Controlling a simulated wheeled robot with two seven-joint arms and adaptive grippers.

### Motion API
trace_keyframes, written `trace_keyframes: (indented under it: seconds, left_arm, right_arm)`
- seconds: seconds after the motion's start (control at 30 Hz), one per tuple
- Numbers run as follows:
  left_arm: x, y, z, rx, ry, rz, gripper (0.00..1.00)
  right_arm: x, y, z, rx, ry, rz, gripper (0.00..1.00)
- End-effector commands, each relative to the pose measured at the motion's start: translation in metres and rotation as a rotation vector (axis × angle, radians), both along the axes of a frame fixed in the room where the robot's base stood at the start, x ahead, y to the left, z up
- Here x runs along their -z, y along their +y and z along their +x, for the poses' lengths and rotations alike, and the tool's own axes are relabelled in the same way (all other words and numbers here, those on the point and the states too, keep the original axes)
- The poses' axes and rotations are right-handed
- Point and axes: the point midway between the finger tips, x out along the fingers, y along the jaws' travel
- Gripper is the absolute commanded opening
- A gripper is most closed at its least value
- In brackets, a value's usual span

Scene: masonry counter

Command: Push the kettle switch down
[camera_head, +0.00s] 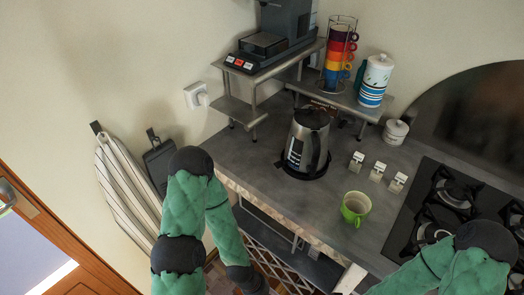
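The kettle (300,143) is silver with a black lid and a black handle on its right side. It stands upright on a dark round base (303,172) on the grey counter, near the wall shelf. The kettle's switch is too small to make out. My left arm comes up from the bottom left, bends, and runs down past the counter's front edge; its gripper is outside the picture. My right arm shows only at the bottom right, over the hob side, and its gripper is also outside the picture. Neither gripper is seen near the kettle.
A green mug (355,208) stands near the counter's front edge. Small light-coloured blocks (377,171) and a white lidded jar (395,131) are right of the kettle. A gas hob (455,200) fills the right side. The shelf (345,98) holds stacked cups and a canister.

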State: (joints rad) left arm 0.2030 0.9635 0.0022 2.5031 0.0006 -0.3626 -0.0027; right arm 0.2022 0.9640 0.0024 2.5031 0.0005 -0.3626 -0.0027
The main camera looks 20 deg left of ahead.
Motion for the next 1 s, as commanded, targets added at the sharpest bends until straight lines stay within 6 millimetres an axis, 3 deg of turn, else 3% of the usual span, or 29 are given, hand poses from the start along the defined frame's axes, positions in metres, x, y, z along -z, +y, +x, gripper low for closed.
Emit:
trace_keyframes:
  seconds: [0.4,0.53,0.67,1.0]
  left_arm:
    - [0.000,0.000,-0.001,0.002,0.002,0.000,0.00]
    - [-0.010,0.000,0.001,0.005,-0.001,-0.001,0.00]
    - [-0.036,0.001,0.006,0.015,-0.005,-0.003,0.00]
    - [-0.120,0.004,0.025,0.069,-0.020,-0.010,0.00]
  right_arm:
    - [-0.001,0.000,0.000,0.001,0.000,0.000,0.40]
    - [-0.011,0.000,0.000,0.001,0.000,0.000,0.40]
    - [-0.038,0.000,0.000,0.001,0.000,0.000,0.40]
    - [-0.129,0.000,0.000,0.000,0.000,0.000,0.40]
